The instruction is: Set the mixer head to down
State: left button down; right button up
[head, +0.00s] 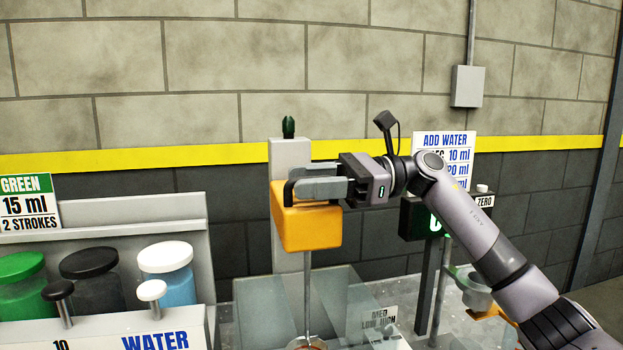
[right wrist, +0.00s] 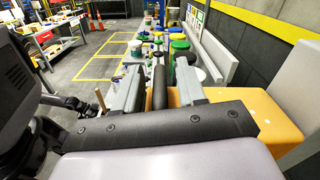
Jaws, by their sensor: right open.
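The orange mixer head (head: 308,228) is on a grey upright column (head: 290,152), with a thin shaft (head: 307,285) hanging from it towards a cup (head: 306,343) at the lower edge. My right gripper (head: 318,182) is open at the top of the mixer head, its fingers pointing left across it. In the right wrist view the open fingers (right wrist: 152,88) have dark inner sides, and the orange head (right wrist: 258,115) lies just to their right. My left gripper is not in view.
Clear panels (head: 335,298) stand around the shaft. A dispenser with green, black and white lidded jars (head: 168,272) is on the left. A dark display box (head: 422,218) on a post stands behind my right arm. A block wall closes off the back.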

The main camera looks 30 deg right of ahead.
aim_at(312, 246)
grip_shut()
notch_tip(312, 246, down, 10)
jog(key=b, duration=0.8)
jog(key=shift+r+b, duration=0.15)
jog(key=shift+b, duration=0.2)
jog(key=shift+f+b, duration=0.3)
jog(key=shift+f, duration=0.15)
grip_release()
jog(key=shift+d, duration=0.1)
